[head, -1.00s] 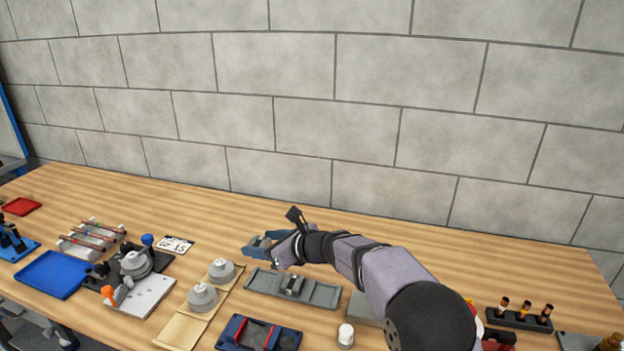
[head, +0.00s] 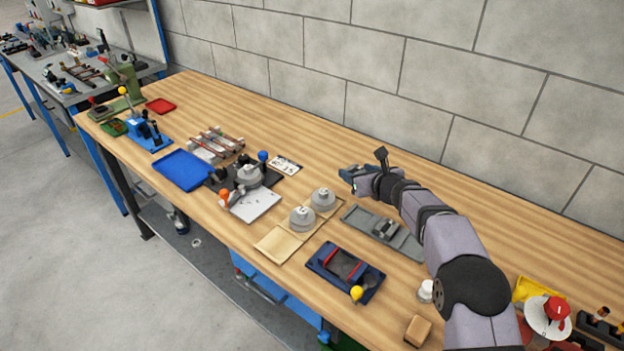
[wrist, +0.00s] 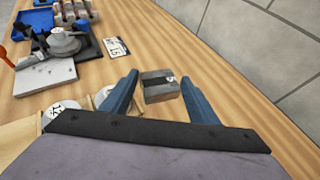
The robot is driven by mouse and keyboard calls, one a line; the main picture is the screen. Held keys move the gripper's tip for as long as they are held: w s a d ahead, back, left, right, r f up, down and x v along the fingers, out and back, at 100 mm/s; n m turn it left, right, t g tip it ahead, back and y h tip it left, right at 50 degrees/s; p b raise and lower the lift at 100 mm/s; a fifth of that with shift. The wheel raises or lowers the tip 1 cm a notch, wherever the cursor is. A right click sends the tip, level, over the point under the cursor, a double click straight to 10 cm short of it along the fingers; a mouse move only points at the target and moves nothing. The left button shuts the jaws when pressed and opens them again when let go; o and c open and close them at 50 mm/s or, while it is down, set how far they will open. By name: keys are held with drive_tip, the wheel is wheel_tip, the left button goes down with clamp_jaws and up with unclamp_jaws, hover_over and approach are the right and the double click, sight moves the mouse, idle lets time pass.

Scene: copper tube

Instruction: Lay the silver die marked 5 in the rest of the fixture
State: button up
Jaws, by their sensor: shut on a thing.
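My gripper (wrist: 160,80) has blue fingers either side of a silver-grey block, the die (wrist: 158,92), which has a dark band and a small white label I cannot read clearly. In the head view my gripper (head: 358,180) is above the back of the bench, behind a grey tray; the die is too small to make out there. A bending fixture (head: 252,205) with a white plate, round grey former and blue and orange knobs stands to the left. It also shows at the wrist view's upper left (wrist: 48,75). Whether it holds the rest is unclear.
The grey tray (head: 408,243) holds a small block (head: 383,228). Two round grey dies (head: 302,218) stand on a wooden board (head: 278,245). A number card (head: 285,166) lies behind the bender. The back bench is clear.

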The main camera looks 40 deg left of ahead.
drive_tip(key=shift+w+d+r+m+t+h, duration=0.7)
drive_tip(key=shift+w+d+m, duration=0.35)
drive_tip(key=shift+w, duration=0.45)
drive_tip(key=b, duration=0.5)
hover_over(365, 201)
wheel_tip(365, 201, down, 7)
drive_tip(key=shift+r, duration=0.2)
drive_tip(key=shift+s, duration=0.1)
drive_tip(key=shift+f+b, duration=1.45)
drive_tip(key=shift+f, duration=0.4)
drive_tip(key=shift+f, duration=0.1)
drive_tip(key=o, duration=1.4)
drive_tip(key=shift+f, duration=0.15)
drive_tip(key=shift+r, duration=0.2)
